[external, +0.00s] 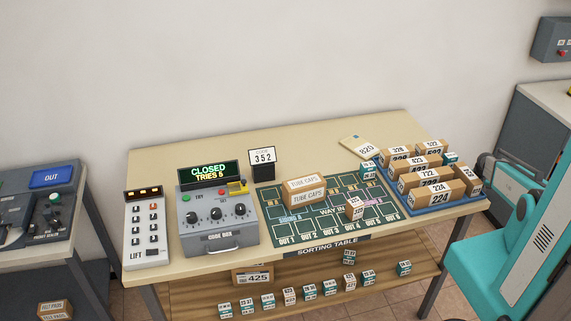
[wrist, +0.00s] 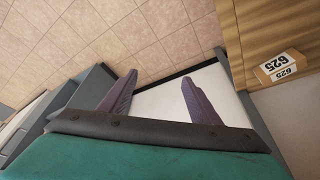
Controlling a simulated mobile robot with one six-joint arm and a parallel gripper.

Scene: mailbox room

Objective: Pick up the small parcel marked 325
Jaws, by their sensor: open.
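I cannot make out a parcel clearly marked 325. In the external view a small brown parcel (external: 355,208) stands on the green sorting mat (external: 283,240), its number too small to read. Several small parcels, brown or teal and white, stand on the lower shelf, their labels mostly unreadable. In the wrist view a small parcel with a label like 625 (wrist: 280,67) lies on a wooden surface at the upper right. My gripper (wrist: 158,92) is open and empty in the wrist view, left of and apart from that parcel. My gripper does not show in the external view.
A blue tray (external: 437,208) of numbered boxes stands at the table's right end. A tube caps box (external: 305,190) sits on the mat. The code box (external: 218,222) and lift panel (external: 147,228) are at the left.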

